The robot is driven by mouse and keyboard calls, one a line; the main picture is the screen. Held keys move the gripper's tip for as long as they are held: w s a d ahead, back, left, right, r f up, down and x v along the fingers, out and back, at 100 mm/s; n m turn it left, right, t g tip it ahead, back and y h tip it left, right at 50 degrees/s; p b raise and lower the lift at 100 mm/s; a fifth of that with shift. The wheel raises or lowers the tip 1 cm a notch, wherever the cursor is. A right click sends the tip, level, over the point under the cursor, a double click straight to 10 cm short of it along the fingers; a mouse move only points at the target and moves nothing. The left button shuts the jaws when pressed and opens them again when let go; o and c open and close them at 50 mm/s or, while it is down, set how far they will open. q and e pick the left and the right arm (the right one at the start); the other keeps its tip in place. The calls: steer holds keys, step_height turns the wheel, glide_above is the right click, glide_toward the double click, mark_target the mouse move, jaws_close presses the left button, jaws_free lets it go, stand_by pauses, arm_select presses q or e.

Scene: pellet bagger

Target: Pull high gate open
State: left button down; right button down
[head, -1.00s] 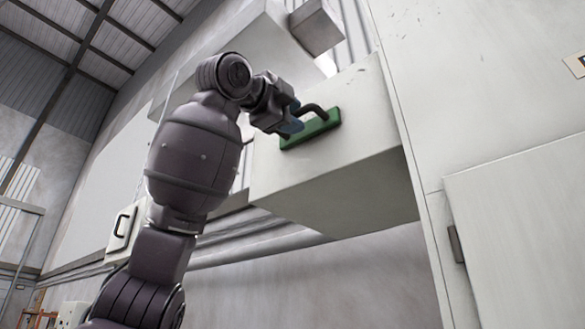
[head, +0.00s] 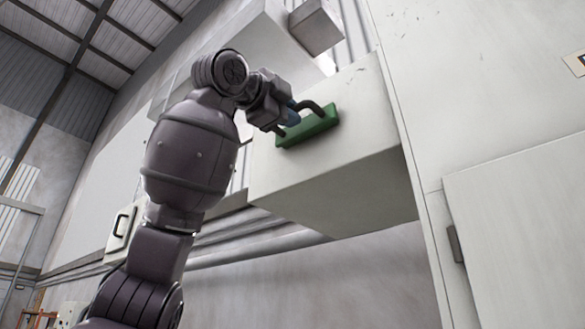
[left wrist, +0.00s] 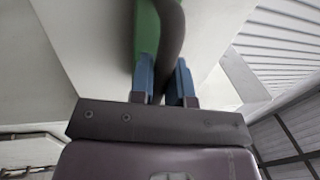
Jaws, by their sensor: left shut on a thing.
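The high gate shows as a green plate (head: 318,128) with a dark curved handle (head: 314,107), high on the front of a pale box. My left gripper (head: 290,117) is shut on the handle near its left end. In the left wrist view, the dark handle (left wrist: 172,45) runs between the blue fingertips of my left gripper (left wrist: 163,82), and the green plate (left wrist: 146,38) is beside it. The arm and gripper hide part of the handle's left end. My right gripper is not in view.
The pale box (head: 330,185) hangs beside a large pale cabinet (head: 480,110) on the right. A panel with a dark handle (head: 121,226) is at the lower left, behind my arm. Open space lies below the box.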

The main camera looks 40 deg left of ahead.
arm_select(q)
steer(key=r+v, duration=0.1)
steer(key=v, duration=0.6)
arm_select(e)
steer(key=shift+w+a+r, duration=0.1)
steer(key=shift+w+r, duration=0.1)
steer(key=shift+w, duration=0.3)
arm_select(q)
steer(key=c, duration=1.3)
jaws_free()
steer(key=shift+s+r, duration=0.15)
steer(key=shift+s, duration=0.05)
steer(key=shift+c, duration=0.2)
steer(key=shift+o, duration=1.2)
steer(key=shift+s, duration=0.2)
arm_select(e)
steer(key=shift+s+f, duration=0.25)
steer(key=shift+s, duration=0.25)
arm_select(q)
steer(key=b+v, duration=0.2)
steer(key=v, duration=0.8)
steer(key=shift+s, duration=0.3)
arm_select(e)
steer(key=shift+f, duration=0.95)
arm_select(q)
steer(key=shift+a, duration=0.1)
